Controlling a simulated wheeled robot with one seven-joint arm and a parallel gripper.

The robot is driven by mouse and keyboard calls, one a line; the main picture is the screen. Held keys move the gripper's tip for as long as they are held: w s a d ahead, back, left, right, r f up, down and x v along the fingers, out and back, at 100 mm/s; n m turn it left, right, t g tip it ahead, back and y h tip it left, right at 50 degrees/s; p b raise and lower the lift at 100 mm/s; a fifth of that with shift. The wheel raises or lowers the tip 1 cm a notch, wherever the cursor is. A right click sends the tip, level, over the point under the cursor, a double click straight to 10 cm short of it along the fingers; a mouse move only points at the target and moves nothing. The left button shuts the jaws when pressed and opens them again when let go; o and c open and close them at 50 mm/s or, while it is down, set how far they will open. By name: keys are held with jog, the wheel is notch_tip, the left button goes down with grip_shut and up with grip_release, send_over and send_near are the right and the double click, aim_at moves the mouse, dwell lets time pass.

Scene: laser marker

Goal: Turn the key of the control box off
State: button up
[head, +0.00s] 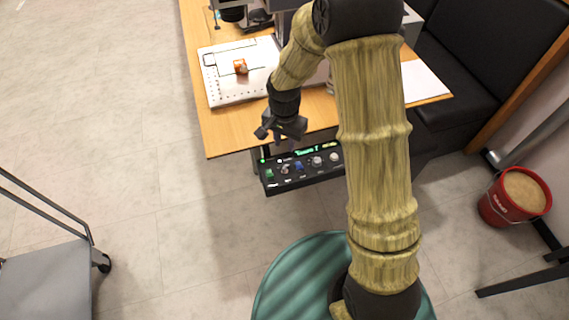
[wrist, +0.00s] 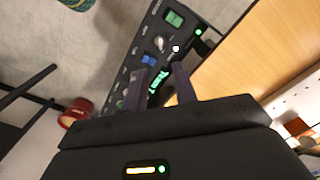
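The control box (head: 291,184) is a dark panel hung below the table's front edge, with a lit green display, coloured switches and knobs. A small silver piece that looks like the key (head: 285,170) sits between the green switch (head: 270,174) and the blue switch (head: 299,166). In the wrist view the silver piece (wrist: 160,43) lies beyond my fingertips, between the green switch (wrist: 174,18) and the blue switch (wrist: 149,60). Its turn angle is too small to tell. My gripper (head: 269,134) is above the box, open and empty. In the wrist view its fingers (wrist: 161,70) are apart, with the display between them.
The wooden table (head: 223,133) carries a white perforated plate (head: 222,87) with a small orange object (head: 241,67). A red bucket (head: 507,203) stands at right, a grey cart (head: 45,282) at lower left. The floor left of the box is clear.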

aim_at(285, 166)
notch_tip(285, 166, down, 12)
jog(key=shift+r+b, duration=0.1)
jog(key=shift+b, duration=0.2)
grip_shut()
